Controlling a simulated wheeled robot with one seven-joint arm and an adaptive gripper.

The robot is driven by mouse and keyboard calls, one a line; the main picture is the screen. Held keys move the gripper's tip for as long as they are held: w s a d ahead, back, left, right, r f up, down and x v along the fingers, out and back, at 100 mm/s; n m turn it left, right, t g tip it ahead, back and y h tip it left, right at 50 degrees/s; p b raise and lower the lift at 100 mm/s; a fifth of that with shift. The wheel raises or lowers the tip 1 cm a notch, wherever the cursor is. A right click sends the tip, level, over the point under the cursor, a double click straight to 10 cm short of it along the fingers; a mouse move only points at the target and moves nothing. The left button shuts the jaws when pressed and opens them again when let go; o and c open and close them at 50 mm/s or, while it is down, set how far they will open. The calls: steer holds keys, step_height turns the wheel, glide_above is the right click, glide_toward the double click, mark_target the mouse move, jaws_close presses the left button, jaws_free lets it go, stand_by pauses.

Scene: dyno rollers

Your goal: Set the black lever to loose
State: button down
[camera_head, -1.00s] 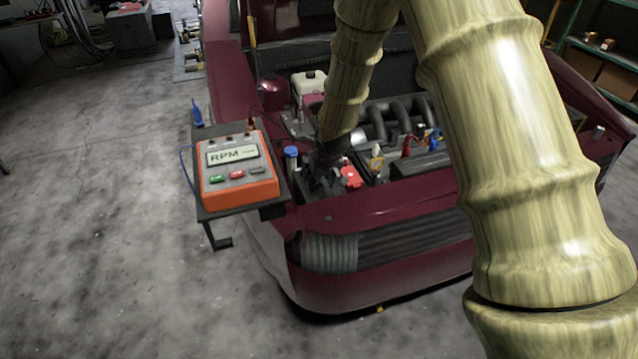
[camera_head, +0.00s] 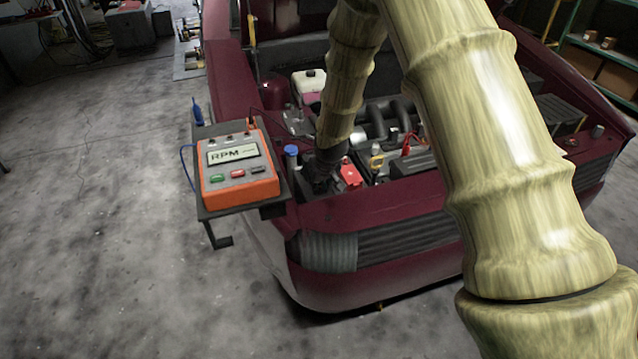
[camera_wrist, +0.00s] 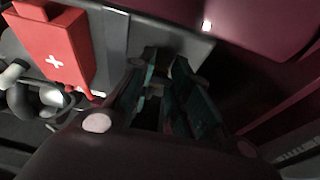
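My gripper (camera_head: 322,178) reaches down into the front left of the engine bay of a dark red car, just left of the red cover with a white cross (camera_head: 350,175). In the wrist view my gripper's two dark fingers (camera_wrist: 167,62) point at a grey surface (camera_wrist: 190,45), with a narrow dark gap between them. The red cover also shows at the upper left there (camera_wrist: 55,50). I cannot make out the black lever; it may be hidden by or between the fingers. Whether the fingers hold anything is too dark to tell.
An orange RPM box (camera_head: 238,170) sits on a dark stand left of the car. A blue-capped part (camera_head: 291,151) stands close left of my gripper. The dark red front panel (camera_head: 380,205) borders the bay. Open concrete floor (camera_head: 95,220) lies to the left.

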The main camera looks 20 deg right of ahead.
steer(key=shift+r+p, duration=0.15)
steer(key=shift+p, duration=0.25)
steer(key=shift+w+r+g+p, duration=0.15)
steer(key=shift+w+g+p, duration=0.1)
steer(key=shift+g+p, duration=0.6)
steer(key=shift+w+g+p, duration=0.25)
steer(key=shift+g+p, duration=0.5)
steer(key=shift+p, duration=0.15)
steer(key=shift+w+g, duration=0.25)
steer(key=shift+g, duration=0.75)
steer(key=shift+g+p, duration=0.3)
steer(key=c, duration=1.3)
jaws_free()
